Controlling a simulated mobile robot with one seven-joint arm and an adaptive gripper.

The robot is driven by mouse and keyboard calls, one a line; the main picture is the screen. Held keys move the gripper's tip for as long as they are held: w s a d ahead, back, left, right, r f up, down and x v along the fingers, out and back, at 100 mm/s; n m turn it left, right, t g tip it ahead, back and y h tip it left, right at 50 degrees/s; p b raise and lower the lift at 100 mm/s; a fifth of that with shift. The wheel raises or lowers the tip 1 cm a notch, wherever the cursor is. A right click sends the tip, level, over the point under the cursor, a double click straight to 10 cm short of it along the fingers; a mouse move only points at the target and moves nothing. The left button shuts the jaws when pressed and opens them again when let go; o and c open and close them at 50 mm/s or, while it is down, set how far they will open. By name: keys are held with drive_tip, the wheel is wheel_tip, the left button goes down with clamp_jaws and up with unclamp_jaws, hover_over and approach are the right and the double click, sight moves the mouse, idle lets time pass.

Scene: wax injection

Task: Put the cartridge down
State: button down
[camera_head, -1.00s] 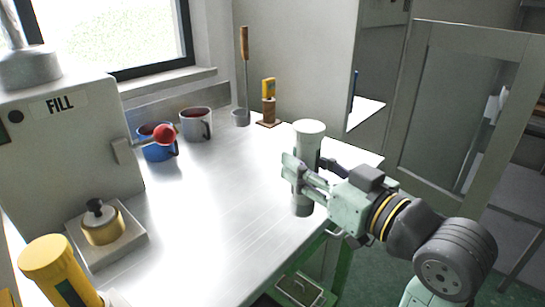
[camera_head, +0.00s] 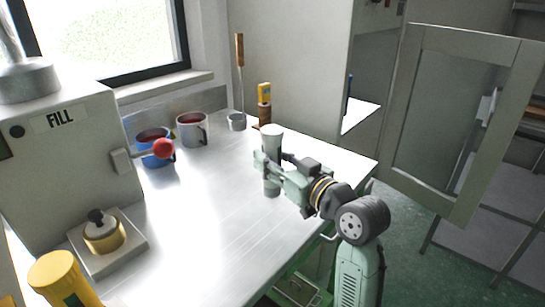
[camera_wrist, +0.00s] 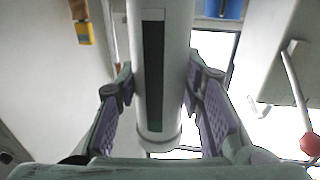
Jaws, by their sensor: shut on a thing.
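A blue mug (camera_head: 152,150), a grey mug (camera_head: 192,130) and a small metal cup (camera_head: 237,121) stand along the back. A yellow-topped tool (camera_head: 264,95) stands behind the cartridge. The FILL machine (camera_head: 70,170) and a yellow cylinder (camera_head: 62,278) are at left. The middle worktop is clear.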

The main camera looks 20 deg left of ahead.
drive_tip(key=shift+f+b, duration=0.3)
drive_tip(key=c, duration=1.1)
unclamp_jaws()
drive_tip(key=shift+r, duration=0.15)
drive_tip(key=shift+r+p, duration=0.3)
drive_tip(key=shift+p, duration=0.15)
drive_tip(key=b+v, duration=0.3)
drive_tip(key=v, duration=0.9)
drive_tip(key=shift+f, duration=0.2)
